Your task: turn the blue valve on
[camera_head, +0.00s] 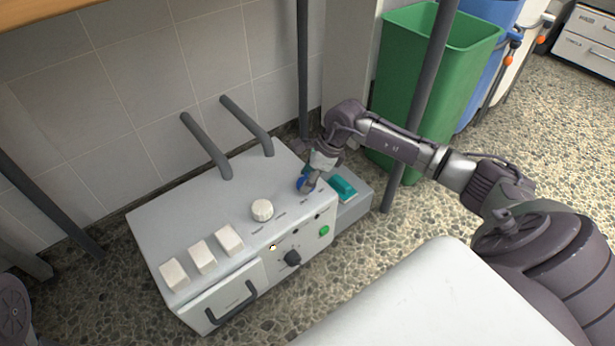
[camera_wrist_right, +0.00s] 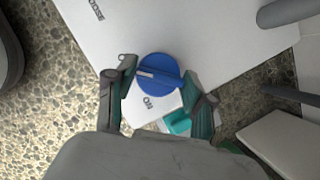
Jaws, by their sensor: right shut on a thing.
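The blue valve (camera_head: 301,183) is a round knob on the top of the white machine (camera_head: 200,215), near its right end. In the right wrist view the blue valve (camera_wrist_right: 160,70) shows a pale pointer stripe, and the word "ON" is printed on the white surface beside it. My right gripper (camera_head: 308,184) reaches down over the valve and partly hides it in the head view. In the right wrist view the fingers of my right gripper (camera_wrist_right: 158,82) are on both sides of the valve, shut on it. My left gripper is not in view.
A white round knob (camera_head: 262,209) and several white blocks are on the machine top. Two grey pipes (camera_head: 247,127) rise behind. A teal item (camera_head: 342,187) sits on a grey box at the right. A green bin (camera_head: 408,85) and a grey post stand close to my right arm.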

